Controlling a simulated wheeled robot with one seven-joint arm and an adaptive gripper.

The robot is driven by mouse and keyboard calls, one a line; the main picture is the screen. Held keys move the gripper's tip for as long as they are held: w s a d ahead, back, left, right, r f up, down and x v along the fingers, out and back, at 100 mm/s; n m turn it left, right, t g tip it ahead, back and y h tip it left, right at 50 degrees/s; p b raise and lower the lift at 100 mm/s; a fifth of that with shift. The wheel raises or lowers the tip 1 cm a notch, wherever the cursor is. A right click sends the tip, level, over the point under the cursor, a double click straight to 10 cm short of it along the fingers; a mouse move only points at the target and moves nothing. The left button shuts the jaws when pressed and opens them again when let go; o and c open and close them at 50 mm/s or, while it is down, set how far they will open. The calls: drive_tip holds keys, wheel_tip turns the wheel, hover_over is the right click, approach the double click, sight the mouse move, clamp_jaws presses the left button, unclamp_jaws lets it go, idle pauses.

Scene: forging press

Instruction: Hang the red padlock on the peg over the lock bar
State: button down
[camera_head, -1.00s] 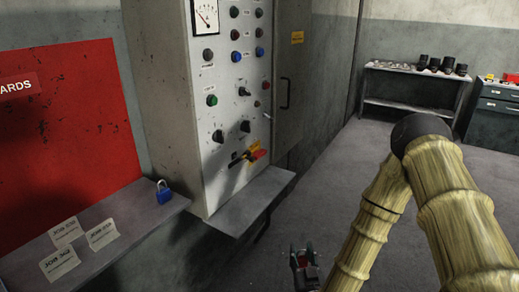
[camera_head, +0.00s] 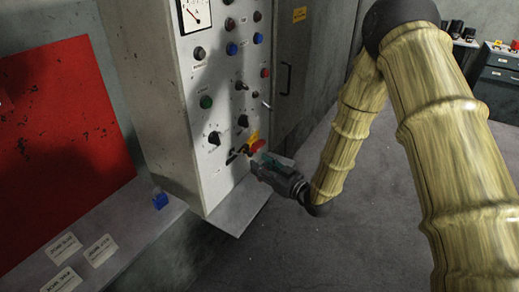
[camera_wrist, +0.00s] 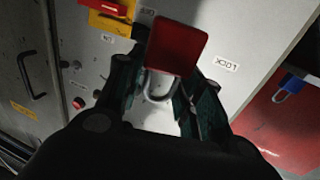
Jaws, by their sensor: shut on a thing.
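The red padlock (camera_wrist: 177,47) shows in the wrist view, its flat red body past the fingertips and its grey shackle towards my gripper. My gripper (camera_wrist: 155,95) is shut on it. In the head view my gripper (camera_head: 259,166) is close in front of the lower panel, beside the yellow plate (camera_head: 253,136) and the dark lever. The red patch there cannot be clearly split into padlock and red handle. In the wrist view the yellow plate and a red part (camera_wrist: 100,6) are at the upper left, apart from the padlock body. The peg cannot be made out.
The grey control cabinet (camera_head: 196,150) carries knobs and buttons above my gripper. A grey ledge (camera_head: 235,212) juts out below it. A blue padlock (camera_head: 159,199) and paper cards lie on the shelf at left. Open floor is at right.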

sight(229, 155)
drive_tip(key=shift+n+g+y, duration=0.5)
drive_tip(key=shift+y, duration=0.1)
drive_tip(key=shift+s+a+r+p+x, duration=0.1)
drive_tip(key=shift+s+a+r+x, duration=0.1)
drive_tip(key=shift+x, duration=1.35)
drive_tip(key=shift+s+a+r+p+x, duration=0.1)
drive_tip(key=shift+s+a+r+x, duration=0.1)
drive_tip(key=shift+x, duration=1.35)
drive_tip(key=shift+s+a+r+p+x, duration=0.1)
drive_tip(key=shift+r+x, duration=0.1)
drive_tip(key=shift+x, duration=1.35)
drive_tip(key=shift+a+f+b, duration=0.15)
drive_tip(key=shift+a+b, duration=0.05)
drive_tip(key=shift+b, duration=0.25)
drive_tip(key=shift+b, duration=0.3)
drive_tip(key=shift+w, duration=0.1)
drive_tip(key=c, duration=1.1)
unclamp_jaws()
drive_tip(key=shift+c, duration=0.2)
drive_tip(key=shift+o, duration=1.3)
drive_tip(key=shift+a+f, duration=0.15)
drive_tip(key=shift+a, duration=0.1)
drive_tip(key=shift+a+f, duration=0.15)
drive_tip(key=shift+a, duration=0.65)
